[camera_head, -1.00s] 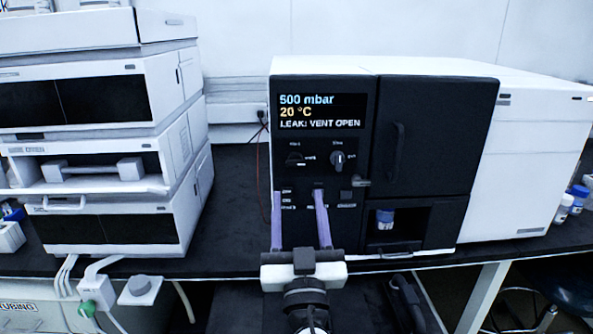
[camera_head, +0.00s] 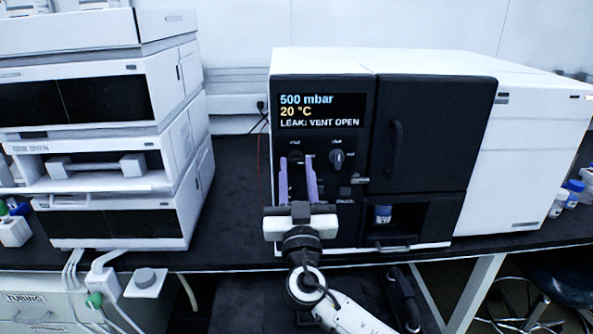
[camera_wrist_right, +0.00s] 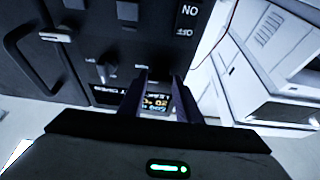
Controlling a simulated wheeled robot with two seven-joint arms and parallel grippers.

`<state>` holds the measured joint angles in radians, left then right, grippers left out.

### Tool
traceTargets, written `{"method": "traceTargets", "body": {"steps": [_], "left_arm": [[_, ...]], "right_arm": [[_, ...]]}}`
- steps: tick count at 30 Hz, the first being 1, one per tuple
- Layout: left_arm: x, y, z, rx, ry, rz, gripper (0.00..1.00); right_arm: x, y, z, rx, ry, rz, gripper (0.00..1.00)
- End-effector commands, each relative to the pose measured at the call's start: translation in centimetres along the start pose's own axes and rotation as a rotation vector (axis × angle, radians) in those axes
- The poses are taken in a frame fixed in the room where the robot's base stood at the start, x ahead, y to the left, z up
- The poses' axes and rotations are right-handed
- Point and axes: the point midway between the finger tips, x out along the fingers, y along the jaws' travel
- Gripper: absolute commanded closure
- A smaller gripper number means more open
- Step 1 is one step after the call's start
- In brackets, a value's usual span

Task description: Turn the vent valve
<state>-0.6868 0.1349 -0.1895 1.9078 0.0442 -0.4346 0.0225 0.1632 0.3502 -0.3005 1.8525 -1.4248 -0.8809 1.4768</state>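The black instrument panel (camera_head: 322,88) has a screen (camera_head: 320,110) reading 500 mbar, 20 °C and LEAK: VENT OPEN. Two knobs sit below it; their labels are too small to read. The right knob (camera_head: 337,158) is dark with a pale upright mark, and also shows in the wrist view (camera_wrist_right: 107,69). The left knob is largely hidden by my right gripper (camera_head: 296,158). That gripper is open, with its two purple fingers apart and pointing at the panel, tips around the left knob's place. Contact cannot be told. My left gripper is not in view.
Below is an open bay with a blue-capped vial (camera_head: 383,214). A white module stack (camera_head: 105,130) stands to the left. Black bench top (camera_head: 235,200) between them is clear.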

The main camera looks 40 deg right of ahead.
Motion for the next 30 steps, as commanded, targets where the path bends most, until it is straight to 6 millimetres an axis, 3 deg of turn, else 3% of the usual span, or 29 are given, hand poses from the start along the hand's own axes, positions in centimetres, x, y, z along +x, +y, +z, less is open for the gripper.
{"method": "traceTargets", "body": {"steps": [1,3,14,23,30], "left_arm": [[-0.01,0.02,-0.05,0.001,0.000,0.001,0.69],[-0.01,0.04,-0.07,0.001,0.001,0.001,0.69],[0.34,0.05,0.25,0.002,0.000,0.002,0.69],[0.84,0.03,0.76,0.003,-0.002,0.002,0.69],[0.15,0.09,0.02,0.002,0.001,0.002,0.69]], "right_arm": [[-0.02,0.01,0.00,0.000,0.000,0.000,0.82],[-0.03,0.01,0.00,0.000,0.000,0.000,0.91],[-0.12,0.14,0.10,-0.058,0.001,-0.023,0.91],[-0.11,0.37,0.02,-0.260,0.002,-0.107,0.91],[0.05,0.54,-0.35,-0.468,-0.001,-0.195,0.91]]}}
